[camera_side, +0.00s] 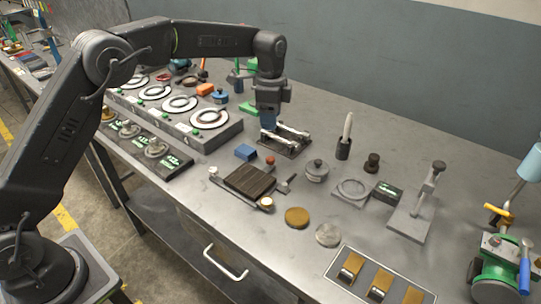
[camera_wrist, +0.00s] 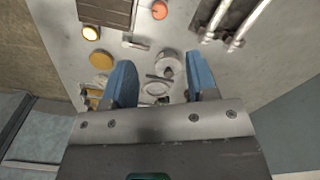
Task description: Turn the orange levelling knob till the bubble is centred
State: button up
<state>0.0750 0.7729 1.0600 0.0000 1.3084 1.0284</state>
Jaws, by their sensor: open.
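The orange knob (camera_side: 270,160) stands at the back right corner of a dark ribbed plate (camera_side: 249,180); it also shows at the top of the wrist view (camera_wrist: 160,9). A small round pale-faced piece with a yellowish rim (camera_side: 267,203), perhaps the bubble level, sits at the plate's front corner and shows in the wrist view (camera_wrist: 90,32). The bubble is too small to make out. My gripper (camera_side: 268,122) is above and behind the knob, over a twin-rail fixture (camera_side: 285,138). In the wrist view its blue fingers (camera_wrist: 161,82) are apart with nothing held.
A lidded metal pot (camera_side: 317,171), a ring stand (camera_side: 351,190) and a brass disc (camera_side: 297,217) stand to the right and front. A row of round dials (camera_side: 180,103) is at the left.

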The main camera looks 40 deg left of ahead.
aim_at(271, 158)
notch_tip(271, 158, down, 13)
jog(key=shift+f, duration=0.1)
dwell(0.3)
jog(key=shift+c, duration=0.3)
jog(key=c, duration=0.9)
jog(key=shift+o, duration=0.2)
jog(key=shift+n, duration=0.3)
jog(key=n, duration=0.4)
jog(key=shift+n, duration=2.5)
